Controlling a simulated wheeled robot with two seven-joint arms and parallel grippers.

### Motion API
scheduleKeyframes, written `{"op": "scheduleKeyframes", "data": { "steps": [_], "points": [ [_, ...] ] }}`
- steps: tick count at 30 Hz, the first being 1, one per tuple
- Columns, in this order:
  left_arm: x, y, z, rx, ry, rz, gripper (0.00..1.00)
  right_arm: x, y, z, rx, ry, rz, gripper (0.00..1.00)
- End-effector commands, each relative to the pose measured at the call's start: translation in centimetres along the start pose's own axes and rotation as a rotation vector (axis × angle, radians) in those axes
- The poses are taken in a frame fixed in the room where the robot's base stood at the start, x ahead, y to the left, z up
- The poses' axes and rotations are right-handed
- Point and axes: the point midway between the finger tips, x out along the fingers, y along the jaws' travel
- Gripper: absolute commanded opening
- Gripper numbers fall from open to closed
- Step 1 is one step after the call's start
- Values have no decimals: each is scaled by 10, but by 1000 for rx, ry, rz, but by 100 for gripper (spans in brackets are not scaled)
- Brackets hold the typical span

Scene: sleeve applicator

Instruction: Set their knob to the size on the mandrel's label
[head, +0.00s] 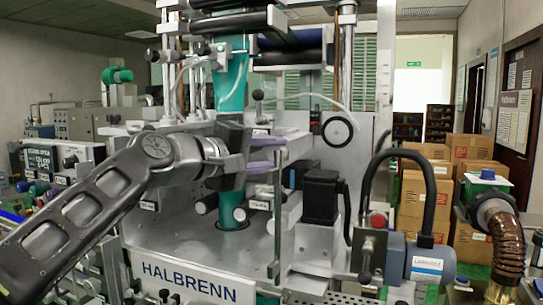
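The HALBRENN sleeve applicator (200,262) fills the middle of the head view. A teal upright cylinder (231,85), which looks like the mandrel, runs down its centre, and a lower teal piece (234,216) shows below my gripper. I cannot make out a size label on it. My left gripper (236,158) is in front of the column and hides its middle part; whether its fingers are open or shut is unclear. A black ball-topped knob (258,96) stands just above and right of it. A round white dial with a black rim (338,130) is farther right. My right gripper is out of view.
A blue motor (425,262) with a red button (378,220) and black hose stands at the front right. A copper corrugated hose (508,245) is at the far right. Cardboard boxes (425,205) are stacked behind. A control panel (62,160) stands at left.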

Motion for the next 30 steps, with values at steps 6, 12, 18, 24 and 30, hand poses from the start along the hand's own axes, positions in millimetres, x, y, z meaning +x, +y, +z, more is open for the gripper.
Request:
{"op": "scheduleKeyframes", "data": {
  "steps": [6,12,18,24,30],
  "points": [
    [0,-1,0,0,1,-2,0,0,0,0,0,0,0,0],
    [0,-1,0,0,0,-2,49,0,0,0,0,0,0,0],
    [0,0,0,1,0,-1,56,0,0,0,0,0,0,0],
    [-2,0,0,1,1,-1,56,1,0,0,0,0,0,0],
    [-24,-2,0,1,3,0,56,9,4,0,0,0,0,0]
  ]
}}
